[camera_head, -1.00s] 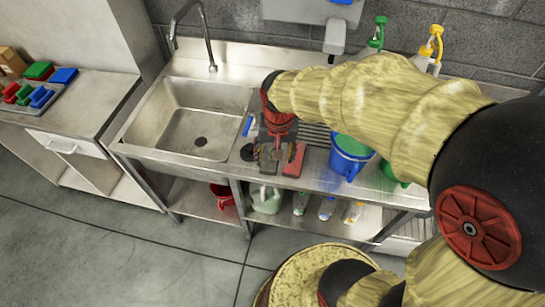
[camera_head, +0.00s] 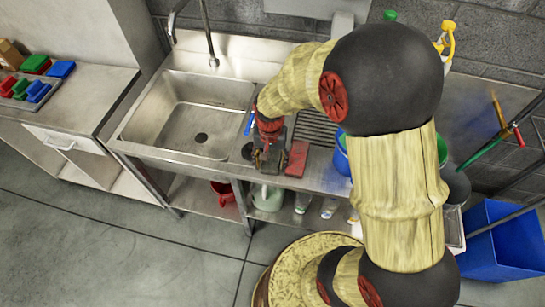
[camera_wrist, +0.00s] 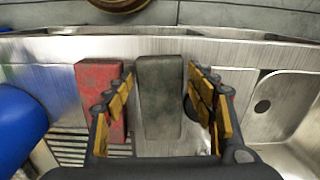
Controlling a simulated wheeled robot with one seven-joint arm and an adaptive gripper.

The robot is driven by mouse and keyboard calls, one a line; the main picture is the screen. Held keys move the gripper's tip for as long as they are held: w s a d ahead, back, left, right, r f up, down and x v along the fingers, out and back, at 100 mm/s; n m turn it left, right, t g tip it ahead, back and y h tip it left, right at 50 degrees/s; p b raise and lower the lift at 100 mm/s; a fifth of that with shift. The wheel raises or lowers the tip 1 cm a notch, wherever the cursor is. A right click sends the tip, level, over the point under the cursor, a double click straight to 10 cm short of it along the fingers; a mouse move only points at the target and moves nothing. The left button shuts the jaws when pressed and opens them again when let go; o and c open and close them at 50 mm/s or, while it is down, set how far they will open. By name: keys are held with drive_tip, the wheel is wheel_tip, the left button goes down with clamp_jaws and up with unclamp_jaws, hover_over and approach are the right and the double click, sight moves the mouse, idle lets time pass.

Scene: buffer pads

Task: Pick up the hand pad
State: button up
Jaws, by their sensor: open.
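Two block-shaped pads lie side by side on the steel counter. The dark grey pad (camera_wrist: 160,98) is between my gripper's fingers in the wrist view. The red pad (camera_wrist: 97,95) lies just left of it, outside the fingers, and also shows in the head view (camera_head: 297,158). My gripper (camera_wrist: 160,78) is open, with a yellow-and-black finger on each side of the grey pad. The left finger is in the gap between the pads and overlaps the red pad's edge in the picture. I cannot tell whether either finger touches. In the head view my gripper (camera_head: 265,163) largely hides the grey pad.
The sink (camera_head: 185,115) is left of my gripper in the head view. A dark round item (camera_head: 248,150) sits at its edge. A blue bucket (camera_wrist: 18,125) is beyond the red pad, beside a slotted drain area (camera_wrist: 68,145). A blue bin (camera_head: 505,240) stands far right.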

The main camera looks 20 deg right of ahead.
drive_tip(key=shift+f, duration=0.25)
drive_tip(key=shift+r, duration=0.1)
drive_tip(key=shift+c, duration=1.2)
drive_tip(key=c, duration=0.5)
drive_tip(key=shift+r, duration=0.1)
drive_tip(key=shift+r, duration=0.25)
drive_tip(key=r, duration=0.1)
drive_tip(key=r+p, duration=0.1)
drive_tip(key=r, duration=0.1)
drive_tip(key=shift+s+a+r, duration=0.1)
drive_tip(key=shift+s+r, duration=0.15)
drive_tip(key=s+a+r+p, duration=0.1)
drive_tip(key=s+r, duration=0.2)
drive_tip(key=s, duration=0.1)
drive_tip(key=s+a+r+p, duration=0.1)
drive_tip(key=s+r, duration=0.2)
drive_tip(key=s, duration=0.1)
drive_tip(key=s+a+r+p, duration=0.1)
drive_tip(key=s+r+p, duration=0.1)
drive_tip(key=s, duration=0.3)
drive_tip(key=shift+s+r, duration=0.1)
drive_tip(key=shift+r, duration=0.3)
